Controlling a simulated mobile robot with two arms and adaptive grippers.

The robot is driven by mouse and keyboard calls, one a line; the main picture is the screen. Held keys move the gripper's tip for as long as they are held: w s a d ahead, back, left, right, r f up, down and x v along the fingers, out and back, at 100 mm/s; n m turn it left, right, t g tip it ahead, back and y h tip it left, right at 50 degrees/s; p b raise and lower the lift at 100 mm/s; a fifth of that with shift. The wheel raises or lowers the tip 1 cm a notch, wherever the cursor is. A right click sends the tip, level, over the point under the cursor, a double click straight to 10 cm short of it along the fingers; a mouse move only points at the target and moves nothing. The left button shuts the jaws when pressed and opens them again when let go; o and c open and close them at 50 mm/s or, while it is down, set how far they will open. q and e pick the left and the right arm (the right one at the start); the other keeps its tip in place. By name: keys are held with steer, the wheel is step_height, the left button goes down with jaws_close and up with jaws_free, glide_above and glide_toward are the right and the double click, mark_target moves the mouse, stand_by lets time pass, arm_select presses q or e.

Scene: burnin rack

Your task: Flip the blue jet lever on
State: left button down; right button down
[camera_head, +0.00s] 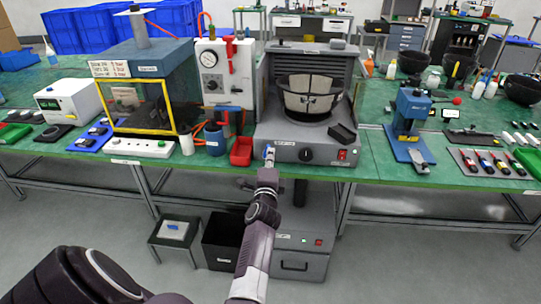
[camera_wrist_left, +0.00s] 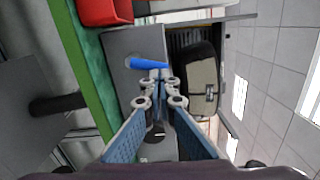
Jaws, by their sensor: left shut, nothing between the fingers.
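The blue jet lever (camera_head: 268,151) is on the front panel of the grey machine (camera_head: 330,152), at the panel's left end. It also shows in the left wrist view as a blue bar (camera_wrist_left: 147,63) just beyond my fingertips. My left gripper (camera_head: 269,164) is in front of the panel, right at the lever. In the left wrist view its fingers (camera_wrist_left: 160,80) are together with nothing between them. I cannot tell whether the fingertips touch the lever. My right gripper is not in view.
A black knob (camera_head: 306,155) and a red switch (camera_head: 343,155) are on the same panel, right of the lever. A red bin (camera_head: 241,152) stands close on the left. A round basket (camera_head: 309,97) sits on the machine. Below the bench are a black bin (camera_head: 221,240) and a grey cabinet (camera_head: 303,257).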

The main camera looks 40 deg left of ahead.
arm_select(q)
steer(key=shift+a+r, duration=0.1)
steer(key=shift+r, duration=0.1)
stand_by(0.6)
step_height(320, 180, up, 10)
steer(key=shift+f, duration=0.15)
steer(key=shift+f, duration=0.15)
stand_by(0.6)
